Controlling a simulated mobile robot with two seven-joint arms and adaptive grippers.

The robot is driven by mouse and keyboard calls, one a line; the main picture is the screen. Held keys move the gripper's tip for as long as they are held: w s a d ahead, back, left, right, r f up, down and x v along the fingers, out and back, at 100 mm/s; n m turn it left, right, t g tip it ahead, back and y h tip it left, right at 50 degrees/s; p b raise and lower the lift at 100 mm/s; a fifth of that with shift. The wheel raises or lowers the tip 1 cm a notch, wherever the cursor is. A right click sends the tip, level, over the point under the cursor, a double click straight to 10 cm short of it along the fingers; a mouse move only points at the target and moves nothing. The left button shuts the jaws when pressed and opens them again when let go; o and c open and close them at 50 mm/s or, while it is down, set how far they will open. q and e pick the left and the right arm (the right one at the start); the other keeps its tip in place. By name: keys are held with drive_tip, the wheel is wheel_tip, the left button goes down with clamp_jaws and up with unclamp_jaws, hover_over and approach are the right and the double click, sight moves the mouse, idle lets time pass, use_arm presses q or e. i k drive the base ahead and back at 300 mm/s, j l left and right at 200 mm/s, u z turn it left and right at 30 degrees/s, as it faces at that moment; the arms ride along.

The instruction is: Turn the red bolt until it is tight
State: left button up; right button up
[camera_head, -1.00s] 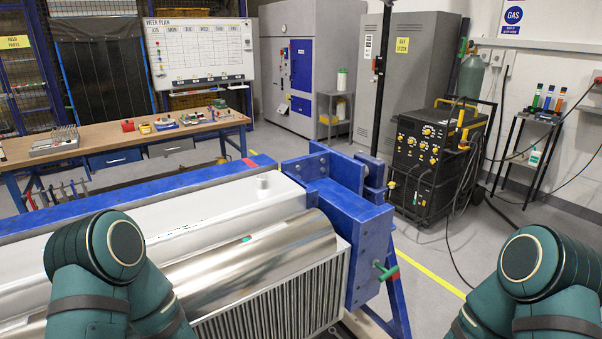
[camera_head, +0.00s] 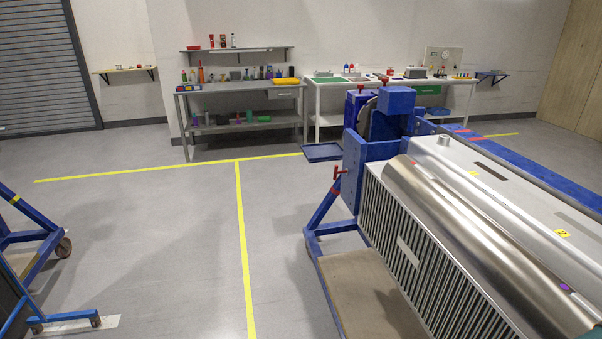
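The red bolt (camera_head: 337,174), with a small cross handle, sticks out from the left side of the blue end frame of the rotary jig (camera_head: 352,170). Other small red parts show on top of the jig's blue head (camera_head: 360,87). How tight the bolt is cannot be told from here. The jig carries a large ribbed metal workpiece (camera_head: 430,250) with a shiny rounded edge. Neither of my grippers is in view; only a sliver of dark green, likely my arm, shows at the bottom right corner.
Blue jig legs and a low board (camera_head: 372,290) stand below the workpiece. Open grey floor with yellow lines (camera_head: 241,240) lies to the left. A blue wheeled frame (camera_head: 40,240) is at the far left. A grey workbench (camera_head: 238,88) and a white table (camera_head: 335,80) stand behind.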

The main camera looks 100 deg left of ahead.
sight(336, 172)
drive_tip(key=u, duration=3.05)
drive_tip(key=i+j, duration=0.9)
drive_tip(key=j+u, duration=0.05)
drive_tip(key=j, duration=0.1)
